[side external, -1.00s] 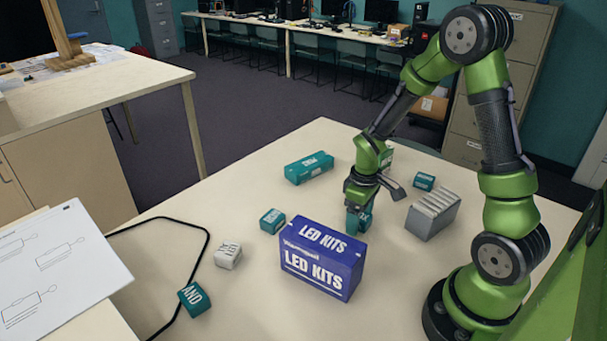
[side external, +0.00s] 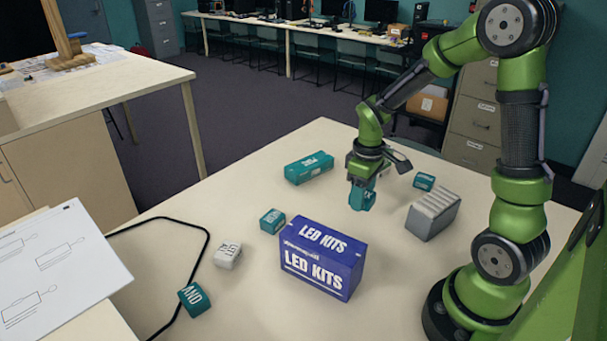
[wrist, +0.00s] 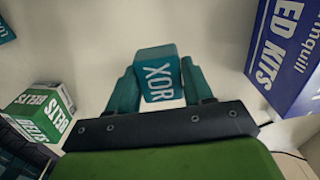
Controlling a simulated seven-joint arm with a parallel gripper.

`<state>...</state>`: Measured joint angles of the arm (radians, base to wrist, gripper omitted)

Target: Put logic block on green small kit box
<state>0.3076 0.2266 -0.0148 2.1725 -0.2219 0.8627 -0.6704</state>
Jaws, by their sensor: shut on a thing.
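My gripper (side external: 362,186) is shut on a teal logic block marked XOR (wrist: 158,76). The wrist view shows the block between the two fingers. In the side view the block hangs above the table, behind the blue box. A green and white small kit box lettered BELTS (wrist: 40,113) shows at the left of the wrist view, apart from the held block. In the side view I cannot make this green box out; my arm seems to cover it.
A blue LED KITS box (side external: 322,260) stands in front of my gripper. A grey ridged box (side external: 432,214) is to its right, and a long teal box (side external: 309,168) to its left. Small teal blocks (side external: 272,221) (side external: 194,299) (side external: 424,182) and a white block (side external: 228,256) lie around.

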